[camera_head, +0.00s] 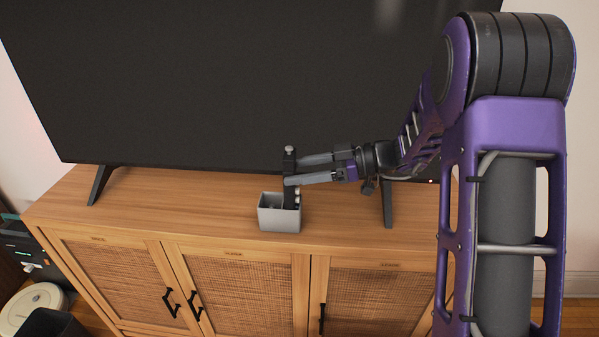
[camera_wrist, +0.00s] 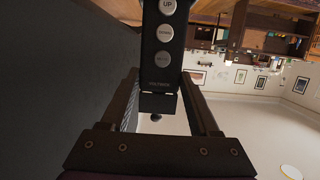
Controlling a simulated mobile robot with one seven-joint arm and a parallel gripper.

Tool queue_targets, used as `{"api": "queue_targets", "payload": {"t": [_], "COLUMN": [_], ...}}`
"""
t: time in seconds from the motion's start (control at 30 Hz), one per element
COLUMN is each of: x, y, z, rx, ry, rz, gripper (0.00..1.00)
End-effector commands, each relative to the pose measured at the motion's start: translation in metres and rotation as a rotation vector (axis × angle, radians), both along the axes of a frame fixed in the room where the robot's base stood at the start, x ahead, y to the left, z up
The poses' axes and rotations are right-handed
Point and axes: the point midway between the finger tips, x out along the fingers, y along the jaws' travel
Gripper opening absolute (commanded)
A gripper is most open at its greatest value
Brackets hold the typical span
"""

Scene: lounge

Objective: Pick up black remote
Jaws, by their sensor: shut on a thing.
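The black remote (camera_head: 290,156) stands upright at a small grey box (camera_head: 279,216) on the wooden cabinet. Its upper end rises above the box. Its lower part is at the box's opening, and I cannot tell how far inside it reaches. My gripper (camera_head: 293,170) comes in from the right and is shut on the remote. In the wrist view the remote (camera_wrist: 164,72) lies between the two fingers, showing round grey buttons, one marked UP. The fingers (camera_wrist: 164,88) flank it on both sides.
A large dark television (camera_head: 230,80) stands close behind the box, with a foot (camera_head: 387,205) to the right under my arm. The cabinet top (camera_head: 170,205) is clear left of the box. A dark bin and a round white device (camera_head: 32,308) are on the floor at left.

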Motion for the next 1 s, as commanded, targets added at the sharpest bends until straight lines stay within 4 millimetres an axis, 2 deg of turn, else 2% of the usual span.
{"api": "queue_targets", "payload": {"t": [1.0], "x": [0.000], "y": [0.000], "z": [0.053], "rx": [0.001], "ry": [-0.003], "rz": [0.000], "gripper": [0.09]}}
